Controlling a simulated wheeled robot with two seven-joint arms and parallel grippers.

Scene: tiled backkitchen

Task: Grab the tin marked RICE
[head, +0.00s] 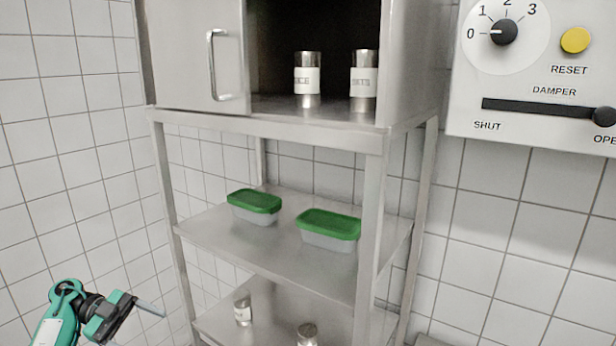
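A steel tin with a white label (307,80) stands upright in the open part of the upper cupboard; the letters I can read end in "ICE". A similar tin (363,82) stands to its right, its label seeming to end in "ETS". My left gripper (150,308) is at the lower left, well below and left of both tins and apart from the shelves. It is seen nearly edge-on, so its opening is unclear. My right gripper is not in view.
The cupboard's steel door (190,60) with a bar handle covers its left part. Below, a shelf (215,232) holds two green-lidded boxes (254,201) (330,225). The lowest shelf has two more tins (243,311) (307,335). A control panel (540,75) hangs at the right.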

